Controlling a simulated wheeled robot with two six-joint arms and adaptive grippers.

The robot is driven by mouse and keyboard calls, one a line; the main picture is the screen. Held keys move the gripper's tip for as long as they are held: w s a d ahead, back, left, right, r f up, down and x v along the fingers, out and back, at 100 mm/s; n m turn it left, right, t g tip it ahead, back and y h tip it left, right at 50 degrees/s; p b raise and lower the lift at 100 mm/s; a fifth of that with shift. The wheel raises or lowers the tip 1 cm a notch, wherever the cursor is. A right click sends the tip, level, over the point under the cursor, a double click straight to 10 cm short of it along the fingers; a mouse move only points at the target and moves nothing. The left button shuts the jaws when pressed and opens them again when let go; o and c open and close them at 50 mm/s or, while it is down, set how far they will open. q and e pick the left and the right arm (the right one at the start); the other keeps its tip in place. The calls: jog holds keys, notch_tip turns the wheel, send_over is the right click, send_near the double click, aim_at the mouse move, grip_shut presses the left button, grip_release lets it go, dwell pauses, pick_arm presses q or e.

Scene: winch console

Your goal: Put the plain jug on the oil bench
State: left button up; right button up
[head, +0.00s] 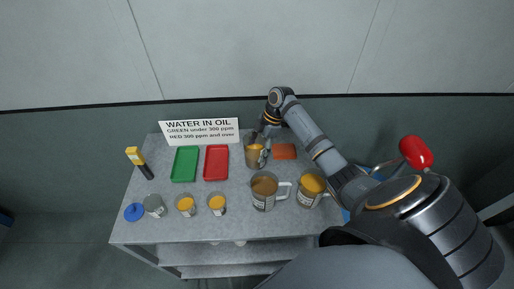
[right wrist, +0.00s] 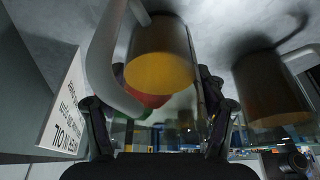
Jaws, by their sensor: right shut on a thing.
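My right gripper (head: 262,143) is shut on a jug (head: 254,158) of amber liquid over the back middle of the grey bench (head: 240,228). In the right wrist view this jug (right wrist: 160,62) is between the fingers, its pale handle to the left, and I see no label on the side that shows. I cannot tell if its base touches the bench. Two other jugs, one with brown liquid (head: 264,191) and one with orange (head: 311,188), stand nearer the front and carry printed labels. My left gripper is not in view.
A green tray (head: 185,164) and a red tray (head: 216,162) lie left of the held jug, before a "WATER IN OIL" sign (head: 200,131). An orange-brown pad (head: 284,152) lies to its right. Two small cups (head: 186,206) (head: 217,204) and a grey-lidded jar (head: 155,205) stand front left.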

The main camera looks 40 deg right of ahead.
jog(key=o, duration=1.6)
jog(key=shift+r, duration=0.15)
jog(key=shift+d+r, duration=0.2)
jog(key=shift+r, duration=0.15)
jog(key=b+v, duration=0.2)
jog(key=v, duration=0.9)
jog(key=shift+s+b, duration=0.1)
jog(key=shift+b, duration=0.3)
